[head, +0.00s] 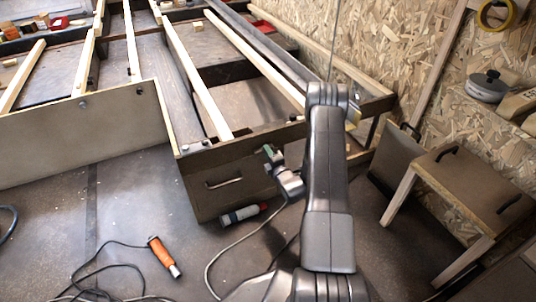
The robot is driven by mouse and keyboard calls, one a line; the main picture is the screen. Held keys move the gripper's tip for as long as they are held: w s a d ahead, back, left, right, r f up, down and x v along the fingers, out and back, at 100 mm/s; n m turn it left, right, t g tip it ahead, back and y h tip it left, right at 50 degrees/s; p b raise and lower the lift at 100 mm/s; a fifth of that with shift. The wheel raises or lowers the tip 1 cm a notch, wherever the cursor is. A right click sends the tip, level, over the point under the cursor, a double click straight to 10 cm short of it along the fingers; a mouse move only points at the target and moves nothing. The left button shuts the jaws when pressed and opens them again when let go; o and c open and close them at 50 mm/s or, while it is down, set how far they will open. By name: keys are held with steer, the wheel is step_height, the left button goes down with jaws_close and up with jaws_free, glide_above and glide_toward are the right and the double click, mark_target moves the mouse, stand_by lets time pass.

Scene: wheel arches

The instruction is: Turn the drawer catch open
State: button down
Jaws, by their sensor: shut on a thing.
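The drawer (212,200) is a dark brown box front with a metal bar handle (224,183), under the end of the wooden frame. The drawer catch (268,151) is a small green piece at the upper right of the drawer front. My gripper (273,163) reaches it from the lower right and is shut on it. The fingers and my grey arm hide part of the catch and the drawer's right side, so its exact angle is hard to tell.
A grey and red tool (243,214) lies on the floor below the drawer. An orange-handled tool (161,252) with a black cable lies at front left. A brown stool (470,187) stands at right near the chipboard wall (400,45). The floor at left is mostly clear.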

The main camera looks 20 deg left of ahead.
steer(key=shift+f+m, duration=0.1)
steer(key=shift+m, duration=0.4)
steer(key=c, duration=1.2)
jaws_free()
steer(key=shift+c, duration=0.2)
steer(key=p+v, duration=0.3)
steer(key=v, duration=1)
steer(key=shift+s+d+p, duration=0.2)
steer(key=shift+d+p, duration=0.1)
steer(key=shift+d, duration=0.05)
